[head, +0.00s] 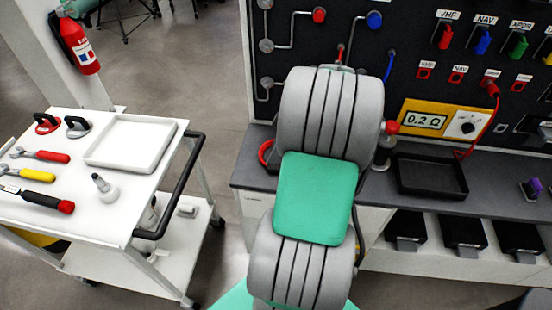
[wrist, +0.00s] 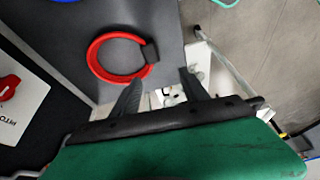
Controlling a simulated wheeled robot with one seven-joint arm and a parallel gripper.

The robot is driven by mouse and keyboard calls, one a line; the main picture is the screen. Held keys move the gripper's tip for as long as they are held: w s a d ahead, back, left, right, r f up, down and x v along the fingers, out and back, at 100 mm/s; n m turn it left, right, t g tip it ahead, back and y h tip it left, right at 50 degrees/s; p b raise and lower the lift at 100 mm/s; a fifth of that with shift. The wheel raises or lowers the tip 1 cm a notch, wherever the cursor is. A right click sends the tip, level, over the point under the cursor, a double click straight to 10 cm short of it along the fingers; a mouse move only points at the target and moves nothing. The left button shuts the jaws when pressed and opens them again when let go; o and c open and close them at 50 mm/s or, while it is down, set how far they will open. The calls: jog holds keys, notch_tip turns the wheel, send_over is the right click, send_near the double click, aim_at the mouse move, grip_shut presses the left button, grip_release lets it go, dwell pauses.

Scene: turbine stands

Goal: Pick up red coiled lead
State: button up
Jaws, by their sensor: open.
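The red coiled lead (wrist: 96,67) is a red ring with a dark band on its right side. It lies on the grey bench top near the edge in the wrist view. In the head view only its left part (head: 264,153) shows beside my arm, which hides the rest. My gripper (wrist: 161,76) is open and empty in the wrist view. Its two dark fingers are below and to the right of the ring, with the left finger close to the ring's lower right side. In the head view my arm hides the gripper.
The panel (head: 400,70) with plugs and leads stands behind the bench (head: 415,197). A black tray (head: 432,175) and a red-capped bottle (head: 385,150) are on the bench, right of my arm. A white trolley (head: 90,205) with tools stands at left, with floor between.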

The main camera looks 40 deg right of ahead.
aim_at(276, 166)
jog(key=shift+n, duration=0.3)
jog(key=f, duration=0.5)
jog(key=w+f, duration=0.1)
jog(key=f, duration=0.2)
jog(key=shift+d+f+p, duration=0.1)
jog(key=shift+d+p, duration=0.2)
jog(key=shift+p, duration=0.05)
grip_shut()
dwell(0.6)
